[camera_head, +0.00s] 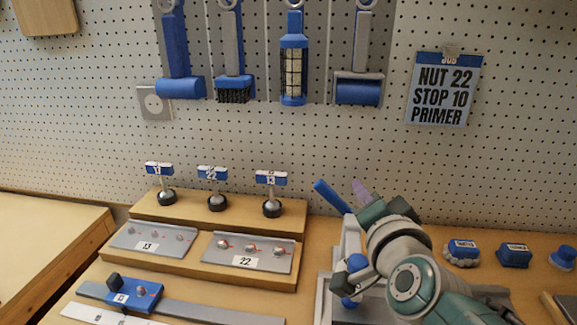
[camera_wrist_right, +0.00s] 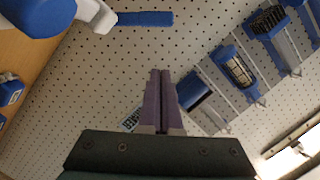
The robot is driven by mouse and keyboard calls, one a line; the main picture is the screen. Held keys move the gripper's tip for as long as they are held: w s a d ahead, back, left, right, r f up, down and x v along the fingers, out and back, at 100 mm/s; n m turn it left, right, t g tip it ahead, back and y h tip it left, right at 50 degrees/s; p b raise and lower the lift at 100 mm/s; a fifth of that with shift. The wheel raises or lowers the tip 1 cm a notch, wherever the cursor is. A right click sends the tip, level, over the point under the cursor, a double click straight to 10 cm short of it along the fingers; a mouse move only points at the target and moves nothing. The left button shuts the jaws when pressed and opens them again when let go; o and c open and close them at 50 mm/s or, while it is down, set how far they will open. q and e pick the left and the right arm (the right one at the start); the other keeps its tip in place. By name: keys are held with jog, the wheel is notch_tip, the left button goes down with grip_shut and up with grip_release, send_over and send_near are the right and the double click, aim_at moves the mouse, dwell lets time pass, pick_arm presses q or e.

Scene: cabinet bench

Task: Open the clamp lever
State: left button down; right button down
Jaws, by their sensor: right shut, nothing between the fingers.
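The clamp lever (camera_head: 331,196) is a blue bar that slants up and to the left from the grey clamp (camera_head: 324,293) on the bench. In the right wrist view the lever (camera_wrist_right: 146,18) lies near the top edge, joined to a pale arm beside a large blue part (camera_wrist_right: 38,16). My right gripper (camera_head: 360,190) is shut and empty, its purple fingers just right of the lever in the head view. In the right wrist view the fingers (camera_wrist_right: 160,76) are together, apart from the lever. My arm hides much of the clamp. My left gripper is out of view.
A wooden step (camera_head: 183,212) with several numbered knobs stands left of the clamp. Blue-topped parts (camera_head: 514,256) sit to the right. A sign (camera_head: 443,92) there reads "NUT 22 STOP 10 PRIMER".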

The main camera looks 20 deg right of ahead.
jog(key=shift+v, duration=1.8)
